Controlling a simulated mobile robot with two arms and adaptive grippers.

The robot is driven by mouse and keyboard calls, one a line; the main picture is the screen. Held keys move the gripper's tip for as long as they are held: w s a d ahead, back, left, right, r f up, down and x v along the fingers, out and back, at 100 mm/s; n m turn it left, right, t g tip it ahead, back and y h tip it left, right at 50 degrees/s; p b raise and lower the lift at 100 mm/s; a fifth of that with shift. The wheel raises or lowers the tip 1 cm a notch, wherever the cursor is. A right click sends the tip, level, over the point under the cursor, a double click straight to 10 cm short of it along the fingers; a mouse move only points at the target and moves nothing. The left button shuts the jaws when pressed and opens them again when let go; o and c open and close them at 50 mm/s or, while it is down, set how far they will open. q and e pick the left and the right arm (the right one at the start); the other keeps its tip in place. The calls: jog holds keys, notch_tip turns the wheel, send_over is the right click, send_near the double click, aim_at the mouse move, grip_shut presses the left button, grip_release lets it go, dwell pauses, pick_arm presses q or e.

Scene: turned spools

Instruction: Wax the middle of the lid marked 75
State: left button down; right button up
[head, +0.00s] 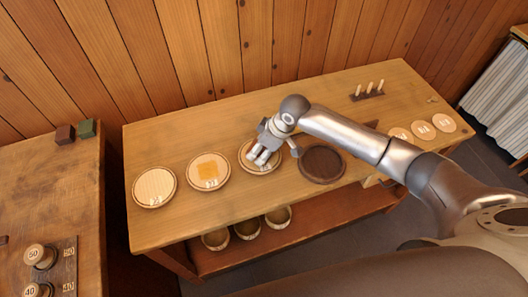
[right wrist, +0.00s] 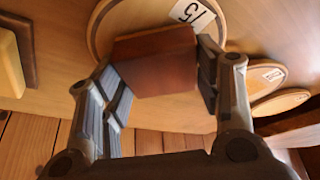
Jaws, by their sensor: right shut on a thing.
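My right gripper (head: 258,160) is over the third round lid (head: 246,167) from the left on the long bench. In the right wrist view the gripper (right wrist: 160,70) is shut on a reddish-brown block (right wrist: 155,60). The block covers much of a round lid (right wrist: 103,22) behind it. That lid's white label (right wrist: 192,13) looks like 15 or 75; I cannot be sure. I cannot tell whether the block touches the lid. My left gripper is not in view.
A dark round board (head: 322,164) lies right of the gripper. Small discs (head: 422,130) sit at the bench's right end, a peg rack (head: 368,94) at the back. Bowls (head: 247,229) stand on the lower shelf. A side table (head: 50,190) holds numbered knobs and two small blocks.

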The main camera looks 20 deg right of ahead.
aim_at(266, 165)
jog(key=shift+w+f+b, duration=0.15)
jog(key=shift+w+b, duration=0.35)
jog(key=shift+w, duration=1.25)
jog(key=shift+s+r+p, duration=0.1)
jog(key=shift+r+p, duration=0.1)
jog(key=shift+p, duration=0.4)
jog(key=shift+s+p, duration=0.6)
jog(key=shift+p, duration=0.2)
jog(key=shift+s+p, duration=0.65)
jog(key=shift+s, duration=0.1)
jog(key=shift+s+f+p, duration=0.2)
jog(key=shift+s+p, duration=0.1)
jog(key=shift+s, duration=0.15)
jog(key=shift+s+r+p, duration=0.1)
jog(key=shift+s+p, duration=0.9)
jog(key=shift+p, duration=0.15)
jog(key=shift+s+d+p, duration=0.1)
jog(key=shift+s+p, duration=0.4)
jog(key=shift+s, duration=0.25)
